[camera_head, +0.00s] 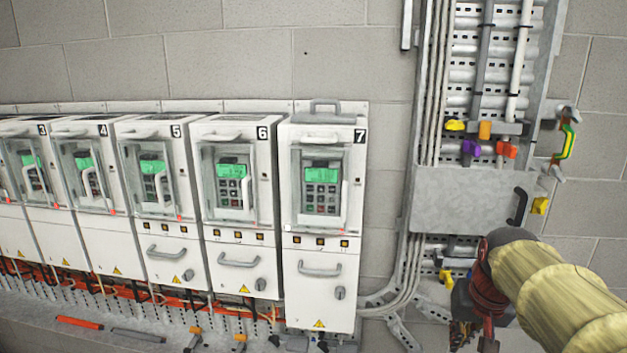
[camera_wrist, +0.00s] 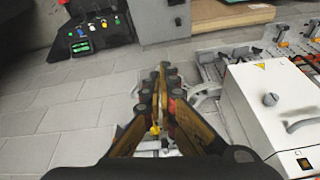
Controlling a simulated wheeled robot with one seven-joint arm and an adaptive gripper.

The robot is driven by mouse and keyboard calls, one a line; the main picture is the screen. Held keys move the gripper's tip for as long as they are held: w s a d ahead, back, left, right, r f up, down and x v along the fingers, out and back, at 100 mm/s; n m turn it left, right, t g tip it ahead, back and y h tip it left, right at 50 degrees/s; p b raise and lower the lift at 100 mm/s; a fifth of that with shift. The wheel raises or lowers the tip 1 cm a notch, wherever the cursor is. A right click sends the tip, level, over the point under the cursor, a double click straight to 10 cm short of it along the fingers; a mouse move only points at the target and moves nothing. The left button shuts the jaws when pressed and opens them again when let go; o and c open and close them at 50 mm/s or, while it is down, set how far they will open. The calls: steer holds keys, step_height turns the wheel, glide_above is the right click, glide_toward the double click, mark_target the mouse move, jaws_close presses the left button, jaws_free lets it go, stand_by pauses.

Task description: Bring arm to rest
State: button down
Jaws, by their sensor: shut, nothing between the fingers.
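My gripper (camera_head: 468,331) is at the lower right of the head view, at the end of my arm in its tan sleeve, and is partly cut off by the bottom edge. In the wrist view my gripper (camera_wrist: 160,75) has its dark and yellow fingers drawn together at the tips, with nothing held between them. The gripper is in front of the wall, right of the drive cabinet numbered 7 (camera_head: 318,262) and below the grey metal box on the cable ladder.
A row of white numbered drive cabinets (camera_head: 238,285) lines the wall at the left. A cable ladder (camera_head: 480,185) with coloured clips stands right of them. The wrist view shows a white cabinet (camera_wrist: 268,110) close at the right and clear tiled surface (camera_wrist: 80,110) at the left.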

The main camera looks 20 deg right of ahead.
steer(key=s+a+f+n+t+y+b, duration=0.1)
steer(key=s+a+f+n+b, duration=0.2)
steer(key=a+f+b, duration=0.4)
steer(key=s+a+f+n+t+b, duration=0.1)
steer(key=s+a+f+n+b, duration=0.2)
steer(key=a+f, duration=0.9)
steer(key=s+a+b, duration=0.2)
steer(key=b, duration=0.2)
steer(key=shift+s+a+y, duration=0.2)
steer(key=shift+a+y, duration=0.1)
steer(key=shift+y, duration=0.1)
steer(key=shift+d, duration=0.1)
